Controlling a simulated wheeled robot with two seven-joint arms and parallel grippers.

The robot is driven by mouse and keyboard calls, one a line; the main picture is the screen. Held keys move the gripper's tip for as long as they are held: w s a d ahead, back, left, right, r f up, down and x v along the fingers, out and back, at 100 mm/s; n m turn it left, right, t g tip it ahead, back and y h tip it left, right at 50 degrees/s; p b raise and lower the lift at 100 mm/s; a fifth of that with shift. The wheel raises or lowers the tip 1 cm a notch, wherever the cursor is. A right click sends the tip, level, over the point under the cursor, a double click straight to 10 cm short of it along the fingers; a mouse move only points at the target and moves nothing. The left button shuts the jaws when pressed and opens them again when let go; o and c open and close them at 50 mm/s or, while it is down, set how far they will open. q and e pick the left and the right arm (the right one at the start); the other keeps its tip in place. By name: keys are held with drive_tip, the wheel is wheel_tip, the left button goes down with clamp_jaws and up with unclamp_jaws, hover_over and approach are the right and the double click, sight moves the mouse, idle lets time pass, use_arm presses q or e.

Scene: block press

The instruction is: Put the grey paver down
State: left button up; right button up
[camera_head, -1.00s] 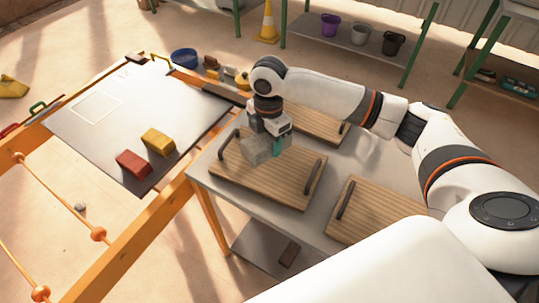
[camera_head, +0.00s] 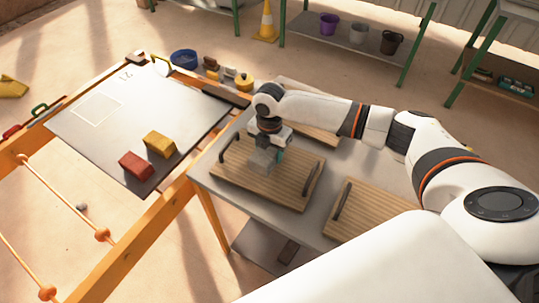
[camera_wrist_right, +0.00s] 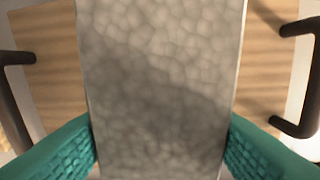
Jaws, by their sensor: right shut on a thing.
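The grey paver (camera_head: 263,160) is in my right gripper (camera_head: 267,152), over the middle of a wooden board with two dark handles (camera_head: 285,187). In the right wrist view the paver (camera_wrist_right: 165,85) fills the space between the two teal fingers (camera_wrist_right: 162,145), which press on its sides. The board (camera_wrist_right: 45,65) shows beneath it on both sides. I cannot tell whether the paver's underside touches the board. My left gripper is not in view.
More wooden boards lie on the grey table, one at the front right (camera_head: 372,212) and one partly behind my arm.

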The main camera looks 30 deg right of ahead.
sight(270, 148)
drive_tip(key=shift+w+f, duration=0.1)
drive_tip(key=shift+f, duration=1.15)
drive_tip(key=o, duration=1.6)
drive_tip(key=shift+f, duration=0.15)
wheel_tip(270, 148, up, 12)
drive_tip(key=shift+r+b, duration=0.15)
drive_tip(key=shift+b, duration=0.6)
